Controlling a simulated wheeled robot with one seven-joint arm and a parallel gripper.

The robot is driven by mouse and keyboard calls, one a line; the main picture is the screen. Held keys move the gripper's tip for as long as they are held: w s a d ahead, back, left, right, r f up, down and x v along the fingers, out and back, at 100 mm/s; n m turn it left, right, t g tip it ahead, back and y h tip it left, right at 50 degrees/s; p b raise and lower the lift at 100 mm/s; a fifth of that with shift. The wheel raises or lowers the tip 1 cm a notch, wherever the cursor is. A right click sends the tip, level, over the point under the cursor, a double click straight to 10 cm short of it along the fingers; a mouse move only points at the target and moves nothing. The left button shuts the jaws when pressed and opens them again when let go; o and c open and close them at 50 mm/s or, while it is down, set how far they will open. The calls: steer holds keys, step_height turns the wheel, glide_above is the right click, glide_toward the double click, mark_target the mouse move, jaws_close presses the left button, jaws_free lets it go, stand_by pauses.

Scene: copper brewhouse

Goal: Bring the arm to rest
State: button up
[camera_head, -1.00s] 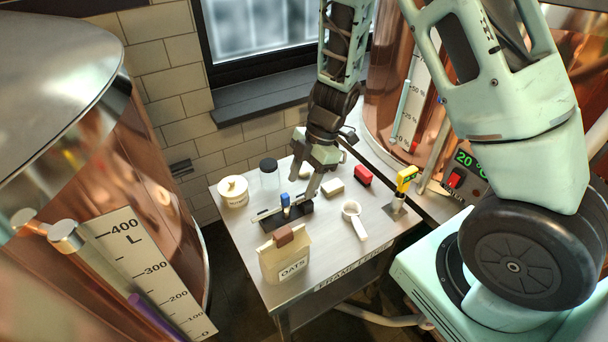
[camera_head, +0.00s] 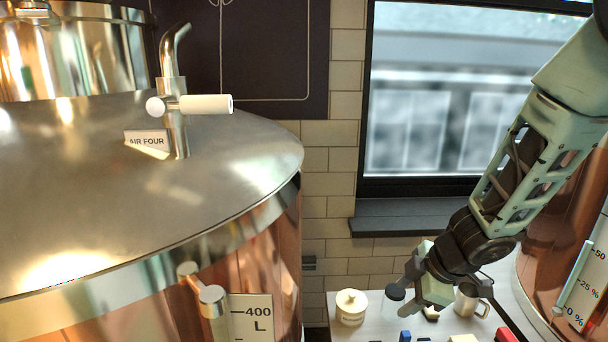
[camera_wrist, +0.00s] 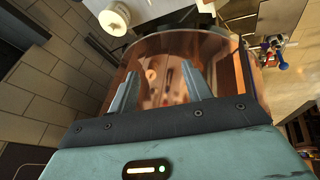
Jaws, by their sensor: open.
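My gripper (camera_head: 414,288) is at the lower right of the head view, in front of the window wall and over the back part of the table (camera_head: 377,329). In the wrist view my gripper (camera_wrist: 160,88) has its two fingers apart with nothing held between them. A curved copper surface (camera_wrist: 219,62) shows beyond the fingers. My arm comes down to it from the upper right.
A cream lidded pot (camera_head: 351,306) and a steel mug (camera_head: 470,303) stand on the table near my gripper. A large copper vessel with a steel lid (camera_head: 120,200) fills the left. Another copper vessel (camera_head: 549,262) stands at right. The table's front is out of view.

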steer(key=s+a+r+m+g+h+b, duration=0.1)
steer(key=s+a+m, duration=0.1)
steer(key=s, duration=0.6)
steer(key=s+a+r+m+g+h+b, duration=0.1)
steer(key=s+a+m+b, duration=0.1)
steer(key=s, duration=0.7)
steer(key=s+a+r+m+g+h+b, duration=0.1)
steer(key=s+a+m+g+b, duration=0.1)
steer(key=s, duration=0.6)
steer(key=shift+s+a+r+m, duration=0.15)
steer(key=shift+a+r+m, duration=0.1)
steer(key=shift+a+m, duration=0.6)
steer(key=shift+d, duration=0.2)
